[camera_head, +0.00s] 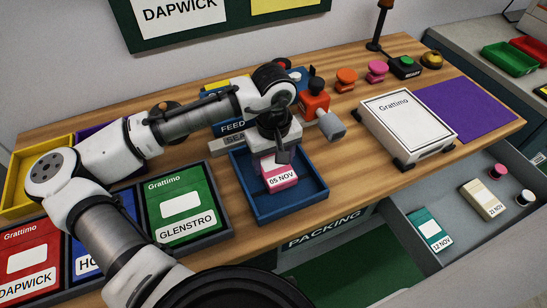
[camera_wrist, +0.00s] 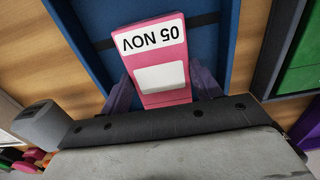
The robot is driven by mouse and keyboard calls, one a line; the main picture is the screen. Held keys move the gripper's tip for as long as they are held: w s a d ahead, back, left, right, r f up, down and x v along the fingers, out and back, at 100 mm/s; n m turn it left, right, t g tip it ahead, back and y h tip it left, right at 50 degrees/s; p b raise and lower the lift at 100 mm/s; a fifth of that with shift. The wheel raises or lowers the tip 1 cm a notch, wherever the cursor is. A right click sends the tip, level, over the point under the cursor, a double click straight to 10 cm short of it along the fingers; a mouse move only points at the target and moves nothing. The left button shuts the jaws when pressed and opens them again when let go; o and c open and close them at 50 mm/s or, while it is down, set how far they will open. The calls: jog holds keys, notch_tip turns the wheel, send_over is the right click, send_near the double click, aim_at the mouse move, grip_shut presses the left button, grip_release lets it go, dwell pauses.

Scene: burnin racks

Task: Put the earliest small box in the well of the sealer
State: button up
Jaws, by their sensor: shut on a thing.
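A pink small box (camera_head: 281,176) labelled 05 NOV is between the fingers of my gripper (camera_head: 280,158), over or inside a blue tray (camera_head: 290,214). In the wrist view my gripper (camera_wrist: 165,88) has a finger on each side of the pink box (camera_wrist: 155,60). I cannot tell whether the box touches the tray floor. A teal box (camera_head: 429,230) labelled 12 NOV and a cream box (camera_head: 484,199), seemingly labelled 21 NOV, lie in the open grey drawer. A grey part with a partly hidden label starting SEA (camera_head: 232,143) stands behind the tray; its well is not visible.
Red, blue and green Grattimo boxes, including the green Glenstro box (camera_head: 180,205), stand left of the tray. A red device with a grey knob (camera_head: 314,104) is close to my gripper. A white Grattimo box (camera_head: 405,122) and purple mat (camera_head: 465,108) lie at right.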

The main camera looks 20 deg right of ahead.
aim_at(273, 163)
jog(key=shift+f, duration=0.2)
jog(key=o, duration=1)
jog(key=shift+o, duration=0.2)
jog(key=shift+r, duration=0.1)
notch_tip(273, 163, up, 12)
jog(key=shift+b, duration=0.35)
jog(key=shift+r, duration=0.15)
